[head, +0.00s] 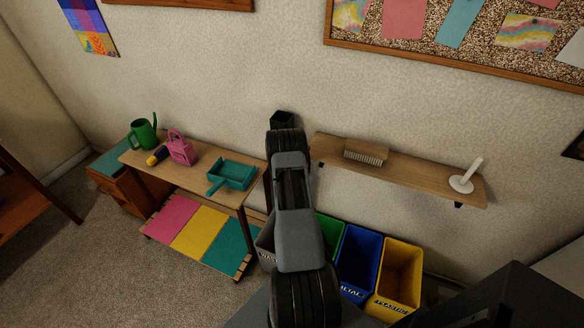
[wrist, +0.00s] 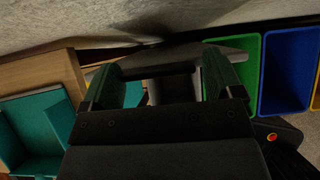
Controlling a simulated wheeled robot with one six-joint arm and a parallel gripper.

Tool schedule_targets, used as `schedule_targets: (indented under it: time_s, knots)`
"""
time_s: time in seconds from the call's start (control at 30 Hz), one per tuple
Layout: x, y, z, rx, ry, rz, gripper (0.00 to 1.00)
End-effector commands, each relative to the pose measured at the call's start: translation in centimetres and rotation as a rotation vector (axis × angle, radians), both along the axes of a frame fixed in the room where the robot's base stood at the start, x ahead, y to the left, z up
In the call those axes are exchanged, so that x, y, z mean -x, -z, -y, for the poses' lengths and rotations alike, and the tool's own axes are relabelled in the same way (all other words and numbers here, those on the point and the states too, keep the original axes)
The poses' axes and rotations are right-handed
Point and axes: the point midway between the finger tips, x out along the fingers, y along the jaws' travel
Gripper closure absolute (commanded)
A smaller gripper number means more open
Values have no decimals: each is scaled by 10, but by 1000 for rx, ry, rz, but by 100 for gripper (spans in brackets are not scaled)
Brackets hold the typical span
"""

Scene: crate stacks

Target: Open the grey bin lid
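The grey bin (head: 266,246) stands left of the green bin in the head view, mostly hidden behind my arm; only part of its front with white lettering shows. In the wrist view a dark grey flat piece, which looks like the grey bin lid (wrist: 232,53), lies just beyond my gripper (wrist: 160,76). My gripper's two green-padded fingers are wide apart, with dark grey surface showing between them. I cannot tell whether they touch the lid or how far it is raised. My arm hides the gripper in the head view.
Green (head: 330,232), blue (head: 358,258) and yellow (head: 399,272) open bins stand to the right. A wooden bench (head: 205,160) with a teal tray (head: 233,174) stands to the left.

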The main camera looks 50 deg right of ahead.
Motion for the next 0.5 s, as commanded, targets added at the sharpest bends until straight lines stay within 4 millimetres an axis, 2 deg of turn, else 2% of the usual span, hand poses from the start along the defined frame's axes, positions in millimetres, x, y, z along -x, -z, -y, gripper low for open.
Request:
schedule_targets:
  time_s: [0.03, 0.13, 0.37, 0.5]
  knots:
    - [-1, -1, 0, 2, -1, 3, 10]
    - [-2, -2, 0, 3, -2, 4, 0]
    - [-2, -4, 1, 5, -2, 5, 0]
    - [-1, -12, -3, 5, -4, 6, 0]
